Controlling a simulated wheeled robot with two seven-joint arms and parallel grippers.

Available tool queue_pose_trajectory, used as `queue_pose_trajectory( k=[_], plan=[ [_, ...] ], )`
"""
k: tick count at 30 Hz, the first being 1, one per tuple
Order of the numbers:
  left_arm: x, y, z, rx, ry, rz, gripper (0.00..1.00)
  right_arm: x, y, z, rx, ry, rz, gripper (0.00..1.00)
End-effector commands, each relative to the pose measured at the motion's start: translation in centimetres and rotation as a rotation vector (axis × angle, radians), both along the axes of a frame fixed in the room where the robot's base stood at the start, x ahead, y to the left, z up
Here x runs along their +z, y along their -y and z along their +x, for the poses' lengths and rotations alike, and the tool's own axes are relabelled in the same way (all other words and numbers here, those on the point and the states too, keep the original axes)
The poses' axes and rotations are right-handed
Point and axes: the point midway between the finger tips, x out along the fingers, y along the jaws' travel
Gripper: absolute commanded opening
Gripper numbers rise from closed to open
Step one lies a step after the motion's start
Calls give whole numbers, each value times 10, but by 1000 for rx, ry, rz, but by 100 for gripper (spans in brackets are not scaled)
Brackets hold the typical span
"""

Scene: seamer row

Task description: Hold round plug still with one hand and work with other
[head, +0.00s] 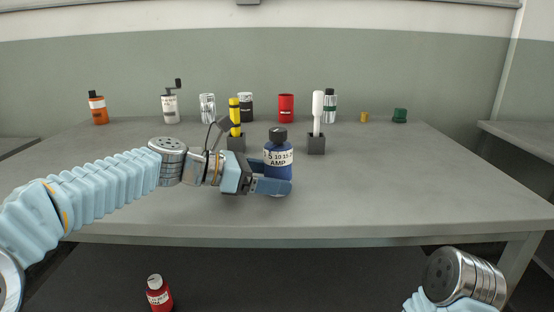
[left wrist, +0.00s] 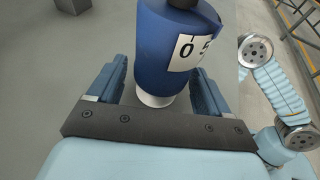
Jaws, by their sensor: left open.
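The blue round plug (head: 280,172) stands upright on the table, with a black cap and a white label reading numbers and AMP. My left gripper (head: 278,181) reaches in from the left at the plug, low on its body. In the left wrist view the plug (left wrist: 165,45) stands between the two open fingers, with its pale lower end near the palm. A gap shows at the left finger; contact on the right side is hard to tell. My right arm shows at the bottom right of the head view, but its gripper is out of the picture.
Two dark holders, one with a yellow tool (head: 235,115) and one with a white-handled tool (head: 317,112), stand just behind. Cans (head: 286,107), a grinder (head: 170,106) and a green piece (head: 400,116) line the back. A red bottle (head: 159,294) stands lower, in front. The table's right side is clear.

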Motion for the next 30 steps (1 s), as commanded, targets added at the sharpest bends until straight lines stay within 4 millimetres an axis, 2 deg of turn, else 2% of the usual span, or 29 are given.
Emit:
queue_pose_trajectory(
  k=[11, 17, 30],
  plan=[
    [-1, 4, 1, 0, 0, 0, 77, 1, 0, 0, 0, 0, 0, 43],
    [-1, 4, 1, 0, 0, 0, 47, 1, 0, 0, 0, 0, 0, 43],
    [-1, 4, 1, 0, 0, 0, 47, 1, 0, 0, 0, 0, 0, 43]
  ],
)
